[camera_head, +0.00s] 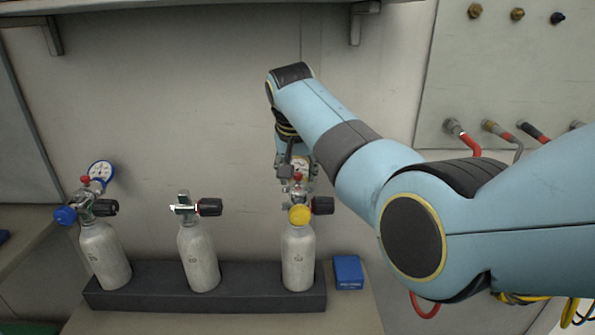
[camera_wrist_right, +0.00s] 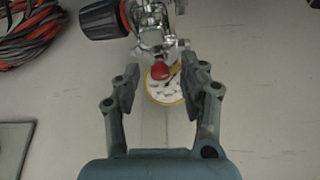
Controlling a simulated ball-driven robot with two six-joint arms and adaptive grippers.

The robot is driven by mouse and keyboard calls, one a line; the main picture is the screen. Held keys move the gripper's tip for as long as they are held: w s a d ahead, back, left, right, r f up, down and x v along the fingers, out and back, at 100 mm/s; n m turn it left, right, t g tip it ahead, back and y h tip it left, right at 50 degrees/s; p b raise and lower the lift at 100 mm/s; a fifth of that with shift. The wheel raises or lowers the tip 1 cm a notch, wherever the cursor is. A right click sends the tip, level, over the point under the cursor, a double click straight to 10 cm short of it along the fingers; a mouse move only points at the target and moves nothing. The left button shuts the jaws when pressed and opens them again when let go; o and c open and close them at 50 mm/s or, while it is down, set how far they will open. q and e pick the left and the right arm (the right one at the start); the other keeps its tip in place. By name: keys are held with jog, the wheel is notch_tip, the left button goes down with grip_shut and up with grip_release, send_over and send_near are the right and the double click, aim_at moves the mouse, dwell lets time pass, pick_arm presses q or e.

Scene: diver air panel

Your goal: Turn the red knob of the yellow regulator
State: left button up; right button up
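The yellow regulator (camera_head: 299,214) sits on the valve of the right-hand grey cylinder (camera_head: 298,262), with a yellow cap facing out. Its red knob (camera_head: 297,177) is on top; it also shows in the right wrist view (camera_wrist_right: 160,71), in front of the white, yellow-rimmed gauge (camera_wrist_right: 165,86). My right gripper (camera_head: 298,170) reaches in from above at the regulator. In the right wrist view its two fingers (camera_wrist_right: 164,90) are apart, one on each side of the knob and gauge, with gaps showing. My left gripper is not in view.
A blue regulator (camera_head: 66,215) with its own red knob and blue gauge (camera_head: 101,172) is on the left cylinder. The middle cylinder (camera_head: 198,257) has a bare valve. All stand in a dark rack (camera_head: 150,292). A blue box (camera_head: 348,272) lies to its right. Hoses (camera_head: 470,143) hang from the wall panel.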

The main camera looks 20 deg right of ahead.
grip_shut()
